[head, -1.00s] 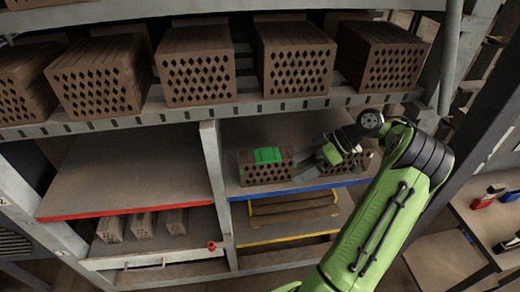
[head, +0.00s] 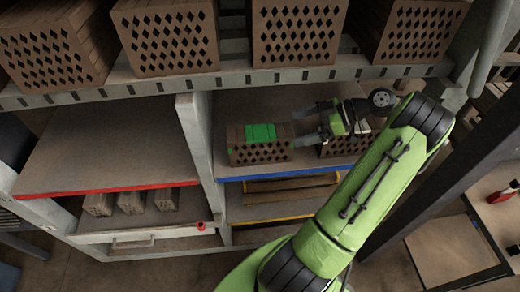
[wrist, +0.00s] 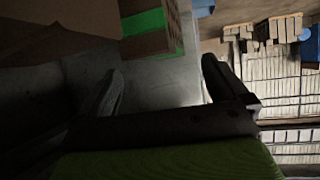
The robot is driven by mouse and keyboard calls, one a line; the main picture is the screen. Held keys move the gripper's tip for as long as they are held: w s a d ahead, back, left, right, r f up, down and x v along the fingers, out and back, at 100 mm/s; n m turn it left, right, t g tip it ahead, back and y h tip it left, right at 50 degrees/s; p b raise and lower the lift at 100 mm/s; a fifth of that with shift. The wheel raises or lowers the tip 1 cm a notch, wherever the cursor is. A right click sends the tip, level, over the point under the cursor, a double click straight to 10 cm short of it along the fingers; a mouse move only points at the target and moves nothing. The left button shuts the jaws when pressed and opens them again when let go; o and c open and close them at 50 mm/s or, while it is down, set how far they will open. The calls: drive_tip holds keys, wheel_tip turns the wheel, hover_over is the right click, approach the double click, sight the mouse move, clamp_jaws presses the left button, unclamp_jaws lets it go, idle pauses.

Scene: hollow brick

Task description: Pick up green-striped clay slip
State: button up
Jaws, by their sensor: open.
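The green-striped clay slip (head: 259,145) is a brown hollow brick with a bright green band over its top and front. It sits on the blue-edged shelf (head: 290,172), near the left upright. It also shows in the wrist view (wrist: 150,32), at the top, beyond my fingertips. My gripper (head: 308,124) is just right of the slip, a little above the shelf. In the wrist view its two fingers (wrist: 160,85) are spread apart with nothing between them. The gripper and the slip appear apart.
A second hollow brick (head: 343,148) stands right of the slip, partly behind my arm. Large hollow blocks (head: 296,38) line the shelf above. The red-edged shelf (head: 105,150) is empty. A grey upright (head: 197,150) stands close left of the slip. Small blocks (head: 131,202) lie below.

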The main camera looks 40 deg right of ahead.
sight(263, 131)
drive_tip(key=w+a+b, duration=0.1)
drive_tip(key=w+a, duration=0.3)
drive_tip(key=shift+f, duration=0.1)
drive_tip(key=b+x, duration=0.1)
drive_tip(key=x, duration=0.3)
drive_tip(key=shift+w+a+f, duration=0.2)
drive_tip(key=shift+w, duration=0.05)
drive_tip(key=shift+r, duration=0.1)
drive_tip(key=shift+c, duration=0.3)
drive_tip(key=c, duration=1.2)
